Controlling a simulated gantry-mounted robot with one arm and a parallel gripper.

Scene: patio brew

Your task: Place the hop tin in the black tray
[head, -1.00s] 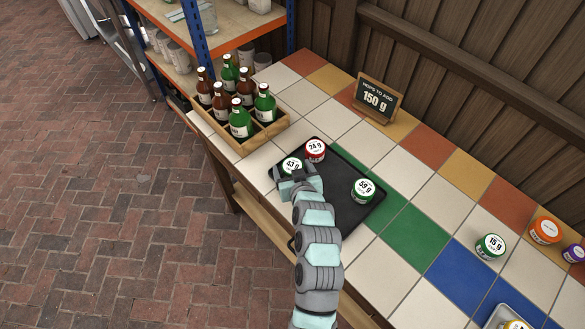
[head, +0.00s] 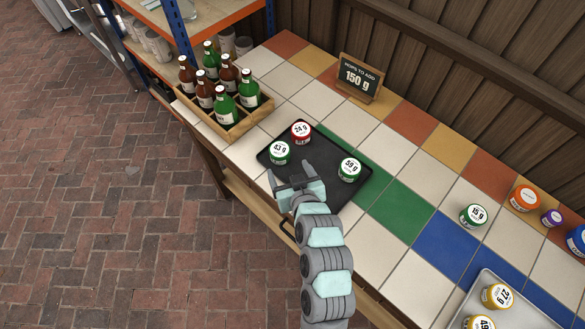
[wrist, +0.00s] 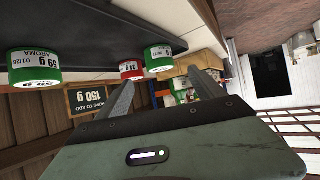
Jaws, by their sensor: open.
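The black tray (head: 330,197) lies on the tiled counter and holds three tins. A green 43 g tin (head: 280,153) is at its left, a red 24 g tin (head: 301,132) at the back corner, and a green 59 g tin (head: 349,170) at the right. My gripper (head: 289,172) is open and empty near the tray's front-left edge, apart from the 43 g tin. In the upside-down wrist view, the 59 g tin (wrist: 34,66), red tin (wrist: 131,70) and another green tin (wrist: 158,58) show beyond the spread fingers.
A green 15 g tin (head: 473,215), an orange tin (head: 525,198) and a purple tin (head: 551,217) stand at right. A metal tray (head: 520,310) holds yellow tins. A wooden bottle crate (head: 238,125) is left of the black tray. A sign (head: 360,75) reads 150 g.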

